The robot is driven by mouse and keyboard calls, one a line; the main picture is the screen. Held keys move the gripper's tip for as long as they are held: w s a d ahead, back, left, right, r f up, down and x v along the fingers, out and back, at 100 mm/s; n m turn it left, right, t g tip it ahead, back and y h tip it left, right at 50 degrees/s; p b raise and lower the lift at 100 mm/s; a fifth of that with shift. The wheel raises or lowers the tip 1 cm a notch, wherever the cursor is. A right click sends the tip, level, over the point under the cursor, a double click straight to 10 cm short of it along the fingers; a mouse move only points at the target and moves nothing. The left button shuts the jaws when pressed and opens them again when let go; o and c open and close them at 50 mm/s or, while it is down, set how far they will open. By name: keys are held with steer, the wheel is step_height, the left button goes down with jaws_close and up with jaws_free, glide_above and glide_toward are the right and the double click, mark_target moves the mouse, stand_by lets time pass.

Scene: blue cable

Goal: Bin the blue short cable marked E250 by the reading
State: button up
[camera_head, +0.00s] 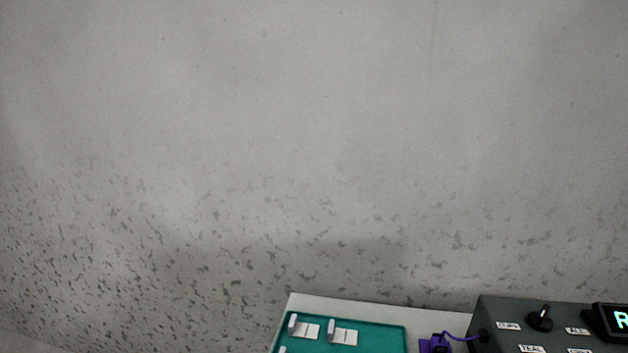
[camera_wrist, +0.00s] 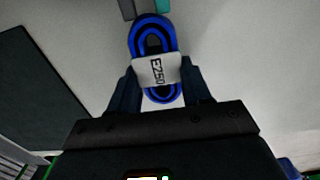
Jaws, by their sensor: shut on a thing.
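The blue short cable (camera_wrist: 137,38) is a coiled loop in the wrist view, with a white tag (camera_wrist: 156,69) marked E250 across it. My gripper (camera_wrist: 157,80) is shut on the cable, its dark fingers on either side of the tag. The head view shows neither my gripper nor the cable. A dark grey test box (camera_head: 490,312) stands at the lower right of the head view. It has a black knob (camera_head: 541,319), small labels and a display (camera_head: 621,320) cut off at the edge, with only a letter like R readable. No bin can be made out for certain.
A teal tray (camera_head: 378,336) with grey pegs and white labels sits on a pale table (camera_head: 380,310) in the head view. A purple plug (camera_head: 436,344) with a lead lies beside the box. A dark flat panel (camera_wrist: 40,95) is at left in the wrist view.

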steer(key=shift+r+p, duration=1.45)
steer(key=shift+r, duration=0.7)
steer(key=shift+f, duration=0.1)
